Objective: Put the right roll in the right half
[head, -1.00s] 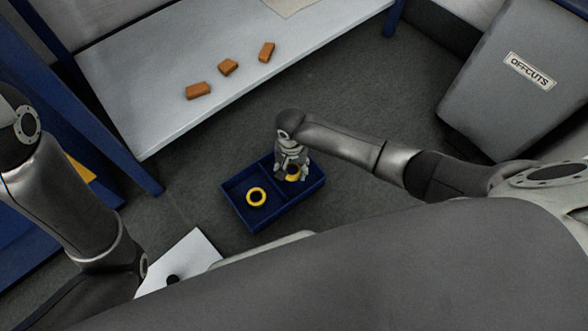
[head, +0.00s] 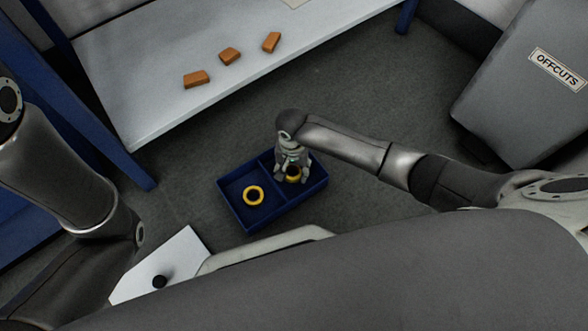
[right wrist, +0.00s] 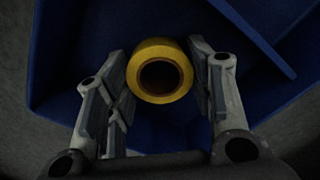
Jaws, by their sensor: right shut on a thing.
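A dark blue tray (head: 287,211) on the floor is split by a divider into two halves. One yellow roll (head: 253,204) lies flat in its left half. My right gripper (head: 292,173) points down into the right half, shut on the other yellow roll (head: 294,179). In the right wrist view this roll (right wrist: 158,47) sits between the two fingers, with blue tray surface behind it. I cannot tell whether the roll touches the tray floor. My left arm shows at the left of the head view, but its gripper is out of view.
A light grey shelf (head: 150,100) with several orange-brown blocks (head: 229,56) stands behind the tray. A grey bin (head: 530,85) marked OFFCUTS is at the upper right. Bare floor lies between shelf, tray and bin.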

